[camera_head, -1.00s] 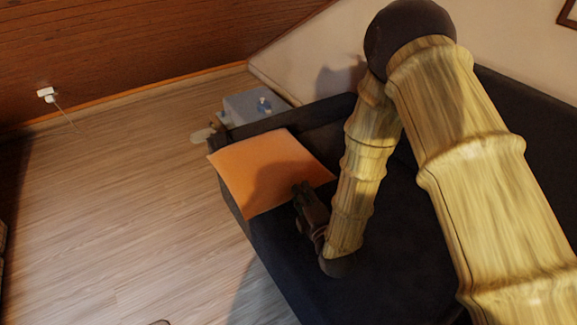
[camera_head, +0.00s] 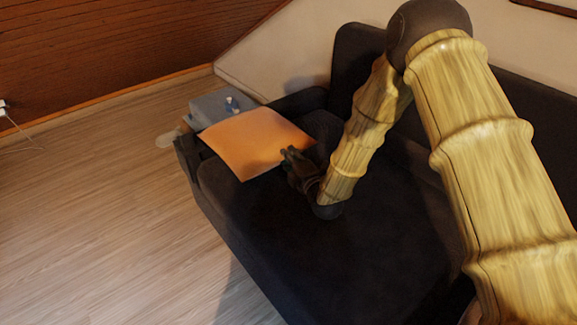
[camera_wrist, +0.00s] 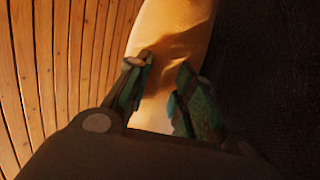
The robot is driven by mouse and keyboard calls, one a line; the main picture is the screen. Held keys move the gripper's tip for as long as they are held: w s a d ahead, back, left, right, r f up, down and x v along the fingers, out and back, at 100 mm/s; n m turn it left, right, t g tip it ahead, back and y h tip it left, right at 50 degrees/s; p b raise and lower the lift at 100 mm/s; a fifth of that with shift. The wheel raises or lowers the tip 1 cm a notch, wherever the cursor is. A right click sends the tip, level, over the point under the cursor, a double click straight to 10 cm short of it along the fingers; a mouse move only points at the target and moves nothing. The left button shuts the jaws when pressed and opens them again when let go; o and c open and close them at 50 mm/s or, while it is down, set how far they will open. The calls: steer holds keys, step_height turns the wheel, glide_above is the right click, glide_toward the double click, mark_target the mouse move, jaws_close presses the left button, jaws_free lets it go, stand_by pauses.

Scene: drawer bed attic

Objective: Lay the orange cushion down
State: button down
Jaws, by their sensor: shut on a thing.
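The orange cushion (camera_head: 250,138) is square and sits at the far left end of the dark sofa (camera_head: 270,235), near its armrest. My gripper (camera_head: 288,155) is at the cushion's right edge and shut on it. In the wrist view, the cushion (camera_wrist: 172,30) runs up between the two fingers of my gripper (camera_wrist: 165,88), with creases in the cloth near the fingertips. The gripper hides part of the cushion's edge. I cannot tell whether the cushion's underside touches the seat.
A grey box-like thing (camera_head: 222,104) with a small blue and white item on it stands behind the sofa's far end. The sofa's backrest runs along the right. Open wooden floor (camera_head: 90,215) lies to the left. The seat's front part is bare.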

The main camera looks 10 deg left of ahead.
steer(key=shift+w+f+b, duration=0.15)
steer(key=shift+f+b, duration=0.65)
steer(key=shift+f, duration=1.05)
steer(key=c, duration=1.3)
jaws_free()
steer(key=shift+o, duration=0.2)
steer(key=p+v, duration=0.3)
steer(key=v, duration=0.9)
steer(key=shift+d, duration=0.1)
